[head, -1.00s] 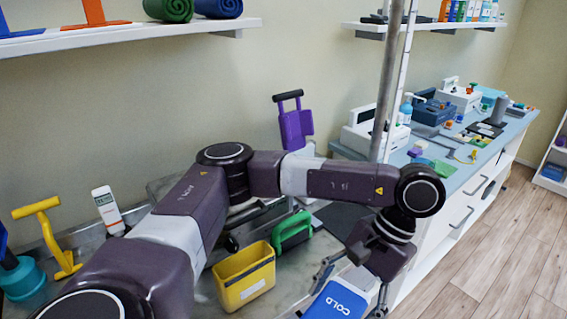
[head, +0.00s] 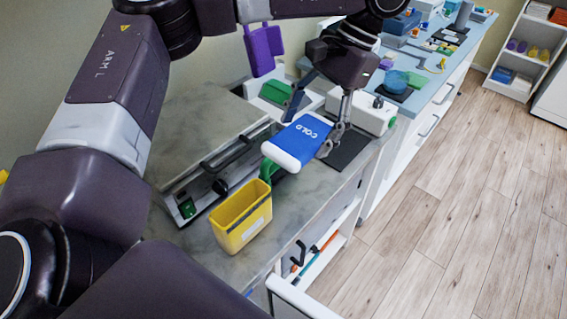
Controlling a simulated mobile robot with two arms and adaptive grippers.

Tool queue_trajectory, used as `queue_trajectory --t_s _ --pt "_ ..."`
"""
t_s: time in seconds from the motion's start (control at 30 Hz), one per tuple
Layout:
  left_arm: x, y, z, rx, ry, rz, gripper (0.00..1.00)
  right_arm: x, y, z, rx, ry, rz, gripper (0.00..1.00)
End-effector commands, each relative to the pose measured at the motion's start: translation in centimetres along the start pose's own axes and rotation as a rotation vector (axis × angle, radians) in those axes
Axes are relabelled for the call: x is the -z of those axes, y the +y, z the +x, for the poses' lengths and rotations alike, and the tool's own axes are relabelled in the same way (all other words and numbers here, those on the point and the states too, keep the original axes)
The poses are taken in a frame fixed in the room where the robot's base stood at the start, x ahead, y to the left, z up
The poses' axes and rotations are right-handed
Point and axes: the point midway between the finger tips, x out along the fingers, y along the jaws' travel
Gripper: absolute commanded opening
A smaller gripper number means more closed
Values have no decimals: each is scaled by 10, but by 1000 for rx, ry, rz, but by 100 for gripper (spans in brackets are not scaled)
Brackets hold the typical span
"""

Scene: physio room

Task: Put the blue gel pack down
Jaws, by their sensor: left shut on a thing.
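The blue gel pack (head: 297,142) is marked COLD and has a white edge at its near end. My left gripper (head: 314,125) comes down from above and is shut on the pack's far part, with a finger at either side. The pack looks held above the grey counter (head: 196,135), between the yellow bin and a dark flat pad (head: 350,149). I cannot tell the exact gap beneath it. It partly hides a green handled thing (head: 274,173). My right gripper is not in view.
An open yellow bin (head: 243,222) stands near the counter's front edge. A dark metal rail device (head: 215,172) lies left of the pack. A white device (head: 362,112) stands to the right, and a purple padded thing (head: 263,46) is behind. Wooden floor lies right.

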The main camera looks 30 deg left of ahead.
Motion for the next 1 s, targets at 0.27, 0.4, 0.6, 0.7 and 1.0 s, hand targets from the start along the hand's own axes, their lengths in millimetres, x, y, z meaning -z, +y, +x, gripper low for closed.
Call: queue_trajectory --t_s 0.27,0.4,0.6,0.7,1.0 --pt "26 10 67 -3 -5 2 17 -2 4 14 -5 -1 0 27" --pt "37 13 92 -1 -5 -1 17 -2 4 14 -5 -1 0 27" --pt "47 16 114 0 -1 -3 17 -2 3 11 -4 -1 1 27" --pt "49 16 119 1 -1 -3 17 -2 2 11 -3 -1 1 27" --pt "63 21 154 -1 -1 -2 17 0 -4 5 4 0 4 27"
